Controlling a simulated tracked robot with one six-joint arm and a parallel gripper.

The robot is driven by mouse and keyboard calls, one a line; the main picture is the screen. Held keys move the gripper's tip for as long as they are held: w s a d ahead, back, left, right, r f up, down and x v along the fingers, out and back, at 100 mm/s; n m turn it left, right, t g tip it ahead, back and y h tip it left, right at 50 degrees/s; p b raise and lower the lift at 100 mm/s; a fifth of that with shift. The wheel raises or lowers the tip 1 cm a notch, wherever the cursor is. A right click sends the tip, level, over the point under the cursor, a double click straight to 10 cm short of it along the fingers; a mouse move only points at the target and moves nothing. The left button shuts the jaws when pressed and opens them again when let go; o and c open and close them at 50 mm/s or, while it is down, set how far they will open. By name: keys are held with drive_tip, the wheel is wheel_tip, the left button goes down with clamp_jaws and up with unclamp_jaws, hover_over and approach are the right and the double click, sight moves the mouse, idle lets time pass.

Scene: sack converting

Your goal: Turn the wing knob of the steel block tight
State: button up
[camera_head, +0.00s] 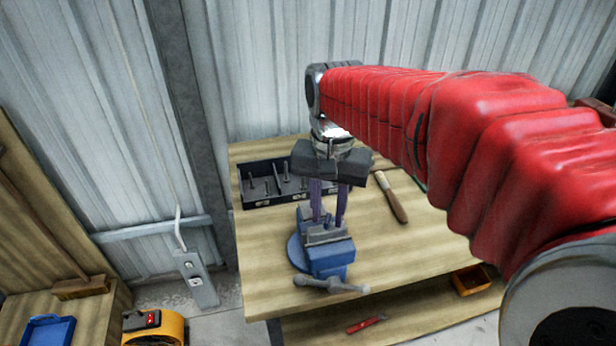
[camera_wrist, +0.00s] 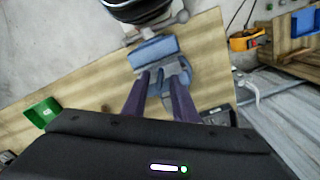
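A blue bench vise (camera_head: 333,257) stands near the front left of the wooden workbench, and it also shows in the wrist view (camera_wrist: 152,49). Grey steel (camera_head: 325,236) sits at the top of the vise between its jaws; I cannot tell block from jaws there. The wing knob cannot be made out and may be hidden between the fingertips. My gripper (camera_head: 328,220) points down over the vise with its two purple fingers. In the wrist view my gripper's fingertips (camera_wrist: 160,75) stand apart with grey metal visible between them. Contact with the knob cannot be told.
A dark tray with upright pegs (camera_head: 258,200) lies behind the vise. A wooden-handled tool (camera_head: 392,198) lies to its right. The vise handle (camera_head: 330,285) juts at the bench front. A green bin (camera_wrist: 42,112) stands on the bench. The bench's right front is clear.

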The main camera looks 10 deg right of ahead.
drive_tip(key=shift+r, duration=0.1)
wheel_tip(320, 180, up, 14)
drive_tip(key=shift+f, duration=0.2)
idle(0.3)
drive_tip(key=n+t, duration=0.2)
drive_tip(key=n, duration=0.2)
hover_over(327, 218)
drive_tip(key=f, duration=0.6)
drive_tip(key=shift+w+d+f, duration=0.1)
drive_tip(key=shift+w+f, duration=0.1)
drive_tip(key=shift+w, duration=0.2)
drive_tip(key=s+f+n+t, duration=0.2)
drive_tip(key=s+f, duration=0.5)
drive_tip(key=s, duration=0.4)
drive_tip(key=shift+s+f+t, duration=0.15)
drive_tip(key=shift+t, duration=0.65)
